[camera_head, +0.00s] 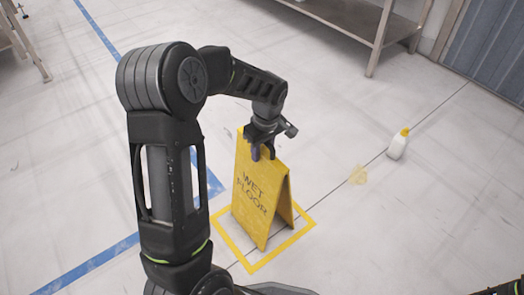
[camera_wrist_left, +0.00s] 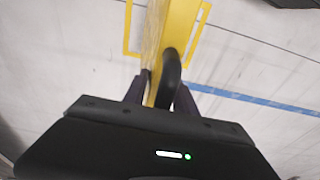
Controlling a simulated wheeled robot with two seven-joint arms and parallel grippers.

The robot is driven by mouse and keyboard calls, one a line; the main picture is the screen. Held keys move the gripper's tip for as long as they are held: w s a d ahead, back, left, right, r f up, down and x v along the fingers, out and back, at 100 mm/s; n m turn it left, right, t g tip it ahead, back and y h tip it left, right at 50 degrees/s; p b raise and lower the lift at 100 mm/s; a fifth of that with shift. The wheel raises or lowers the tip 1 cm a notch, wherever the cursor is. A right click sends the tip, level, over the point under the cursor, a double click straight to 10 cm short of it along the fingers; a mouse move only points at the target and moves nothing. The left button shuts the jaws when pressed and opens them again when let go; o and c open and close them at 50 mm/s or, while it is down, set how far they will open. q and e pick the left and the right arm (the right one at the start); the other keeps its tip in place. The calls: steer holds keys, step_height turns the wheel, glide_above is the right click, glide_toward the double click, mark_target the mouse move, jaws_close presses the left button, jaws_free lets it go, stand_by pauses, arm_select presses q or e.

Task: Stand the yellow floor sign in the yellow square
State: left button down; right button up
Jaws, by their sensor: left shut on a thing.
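The yellow floor sign (camera_head: 262,200), lettered "WET FLOOR", stands upright as an open A-frame in the head view. Its base shows within the yellow square (camera_head: 252,268) marked on the floor; whether it touches the floor is hard to tell. My left gripper (camera_head: 262,150) is shut on the top of the sign. In the left wrist view the fingers (camera_wrist_left: 158,92) grip the sign's top edge, and the sign (camera_wrist_left: 155,40) runs away from them, with part of the yellow square (camera_wrist_left: 127,28) beside it.
Blue tape lines (camera_head: 97,262) cross the floor at left. A metal shelf (camera_head: 345,22) stands at the back.

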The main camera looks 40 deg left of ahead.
arm_select(q)
steer(key=c, duration=1)
jaws_free()
steer(key=r+p, duration=0.1)
steer(key=r, duration=0.3)
steer(key=d+r+p, duration=0.1)
steer(key=r+p, duration=0.1)
steer(key=r, duration=0.2)
steer(key=r+p, duration=0.1)
steer(key=r, duration=0.3)
steer(key=shift+s+d, duration=0.2)
